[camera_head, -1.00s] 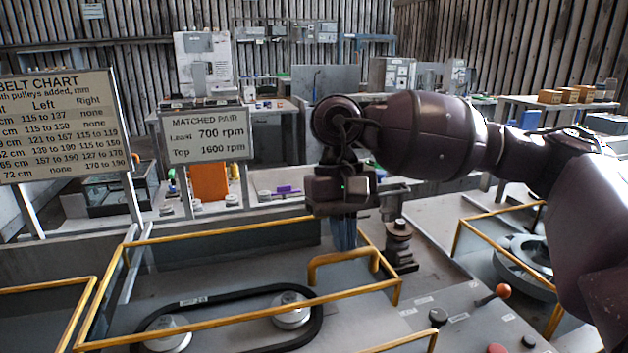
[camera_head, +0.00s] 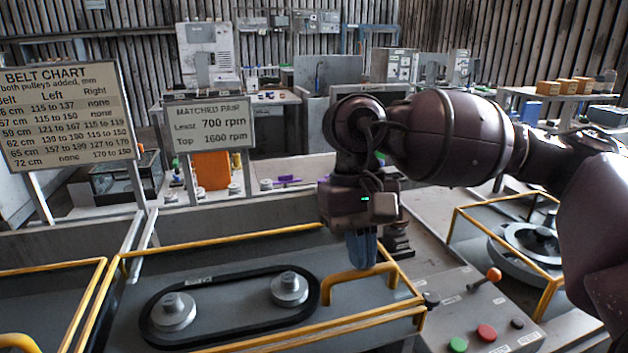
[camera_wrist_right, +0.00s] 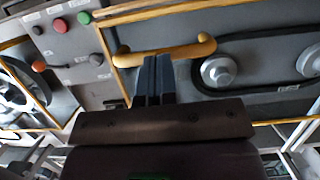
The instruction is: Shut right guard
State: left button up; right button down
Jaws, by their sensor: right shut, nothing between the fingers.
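The right guard (camera_head: 340,321) is a yellow-railed frame around a black belt (camera_head: 235,325) on two grey pulleys (camera_head: 289,289). It lies low over the grey bed; I cannot tell whether it is fully seated. Its yellow handle (camera_head: 325,290) stands at the right end and also shows in the right wrist view (camera_wrist_right: 190,50). My right gripper (camera_head: 362,252) is shut and empty. Its fingertips are at the handle and overlap it in view; contact is not clear. The fingers (camera_wrist_right: 152,62) also show in the right wrist view. My left gripper is not in view.
A control panel (camera_head: 470,310) with green and red buttons and an orange-knobbed lever (camera_head: 494,274) is on the right. Another yellow-railed guard (camera_head: 90,300) is at the left. A belt chart (camera_head: 68,115) and an rpm sign (camera_head: 212,125) stand behind.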

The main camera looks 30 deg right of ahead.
jog(key=v, duration=1)
jog(key=shift+r, duration=0.35)
jog(key=shift+w+r+p, duration=0.1)
jog(key=shift+p, duration=0.2)
